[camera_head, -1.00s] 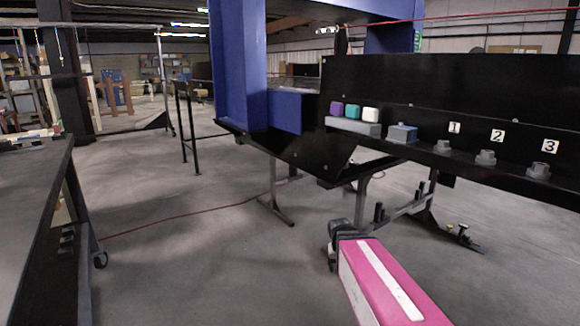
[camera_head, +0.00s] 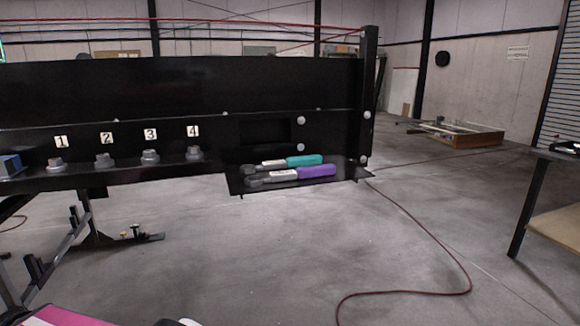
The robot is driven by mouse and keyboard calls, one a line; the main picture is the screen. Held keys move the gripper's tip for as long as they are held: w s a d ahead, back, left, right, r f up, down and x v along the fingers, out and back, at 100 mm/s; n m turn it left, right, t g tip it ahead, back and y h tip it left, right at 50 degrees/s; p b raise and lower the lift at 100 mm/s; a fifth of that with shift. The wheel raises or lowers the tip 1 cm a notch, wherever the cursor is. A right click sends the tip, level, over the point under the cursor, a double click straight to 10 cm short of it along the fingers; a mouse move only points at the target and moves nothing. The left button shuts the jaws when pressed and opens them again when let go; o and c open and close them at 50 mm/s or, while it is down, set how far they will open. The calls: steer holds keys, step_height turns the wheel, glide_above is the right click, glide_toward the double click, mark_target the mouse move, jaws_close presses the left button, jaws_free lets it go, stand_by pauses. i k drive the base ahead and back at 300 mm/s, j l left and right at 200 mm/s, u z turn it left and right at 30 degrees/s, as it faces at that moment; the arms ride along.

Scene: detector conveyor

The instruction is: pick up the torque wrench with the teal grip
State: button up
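The torque wrench with the teal grip (camera_head: 304,161) lies on a small black shelf (camera_head: 345,178) at the right end of the black conveyor frame. Its grip points right and its dark head points left. A second wrench with a purple grip (camera_head: 316,171) lies just in front of it, nearly parallel, and hides part of its lower side. My gripper is not clearly visible; only a pink and white part of my arm shows at the bottom left.
Several grey bolts, one of them (camera_head: 150,156), sit on the frame ledge under number labels. A blue block (camera_head: 10,165) is at the far left. A red cable (camera_head: 405,292) lies on the floor. A table (camera_head: 560,215) stands at right.

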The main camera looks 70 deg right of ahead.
mark_target(314, 160)
steer(key=z, duration=2.95)
steer(key=u, duration=2.2)
steer(key=z, duration=2.2)
steer(key=l, duration=0.6)
